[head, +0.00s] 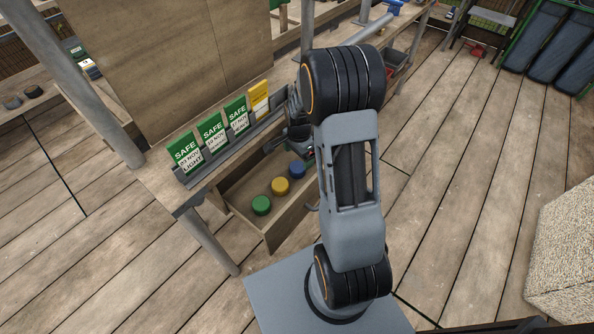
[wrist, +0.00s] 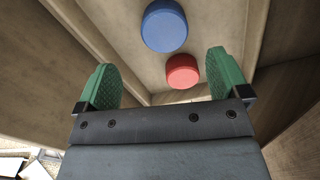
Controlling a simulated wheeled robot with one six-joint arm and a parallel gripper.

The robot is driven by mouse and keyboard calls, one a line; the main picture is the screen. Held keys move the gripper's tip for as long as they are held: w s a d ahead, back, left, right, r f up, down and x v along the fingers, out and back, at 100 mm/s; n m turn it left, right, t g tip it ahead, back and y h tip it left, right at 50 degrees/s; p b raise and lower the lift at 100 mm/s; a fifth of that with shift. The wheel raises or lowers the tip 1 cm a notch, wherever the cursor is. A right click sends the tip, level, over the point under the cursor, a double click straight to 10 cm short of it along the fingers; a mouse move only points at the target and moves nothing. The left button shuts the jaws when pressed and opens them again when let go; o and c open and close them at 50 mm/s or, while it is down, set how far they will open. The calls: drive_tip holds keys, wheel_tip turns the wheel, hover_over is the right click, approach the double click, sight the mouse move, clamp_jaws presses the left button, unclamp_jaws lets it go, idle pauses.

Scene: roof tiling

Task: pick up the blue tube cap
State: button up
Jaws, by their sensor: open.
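The blue tube cap (head: 297,168) lies in an open wooden drawer in the head view, in a row with a yellow cap (head: 280,186) and a green cap (head: 261,205). In the wrist view the blue cap (wrist: 164,26) is at the top middle, beyond my fingertips. A red cap (wrist: 182,71) lies nearer, between the lines of my fingers. My gripper (wrist: 162,78) is open and empty, with green finger pads apart. In the head view my arm hides most of the gripper and the red cap.
The wooden drawer (head: 236,214) has raised walls around the caps. Above it, a bench carries a rack of green SAFE tags (head: 212,131) and a yellow tag (head: 259,98). A speckled block (head: 562,245) stands at right on the plank floor.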

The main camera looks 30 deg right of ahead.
sight(298, 166)
drive_tip(key=shift+w+d+f+b, duration=0.1)
drive_tip(key=shift+f+b, duration=0.15)
drive_tip(key=shift+f, duration=1)
drive_tip(key=shift+w+a+f+b, duration=0.1)
drive_tip(key=shift+f+b, duration=0.1)
drive_tip(key=shift+f, duration=1.1)
drive_tip(key=shift+w+d+f+b, duration=0.1)
drive_tip(key=shift+f+b, duration=0.15)
drive_tip(key=shift+f, duration=1)
drive_tip(key=shift+c, duration=0.2)
drive_tip(key=c, duration=0.9)
